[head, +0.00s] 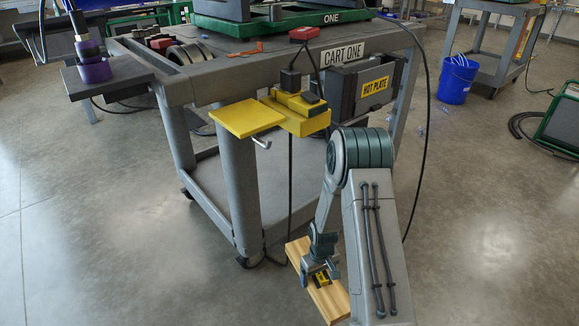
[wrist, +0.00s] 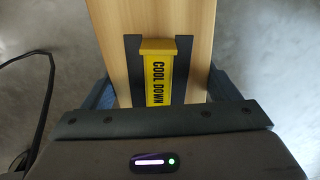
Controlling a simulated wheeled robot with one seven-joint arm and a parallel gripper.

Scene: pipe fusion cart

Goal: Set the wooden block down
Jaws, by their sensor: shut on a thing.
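The wooden block (head: 328,296) is a long pale plank with a yellow piece fixed to it. My gripper (head: 322,273) is shut on it, low in front of the cart. The wrist view shows grey floor on both sides of the block. Whether the block touches anything below is not clear; its lower end is partly hidden by my arm in the head view.
The grey cart (head: 195,93), labelled CART ONE, stands behind. A yellow shelf (head: 247,118) juts from its side, beside a black hot plate holder (head: 372,88). A black cable hangs to the floor. A blue bucket (head: 457,80) stands right. The floor (head: 120,250) at front left is clear.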

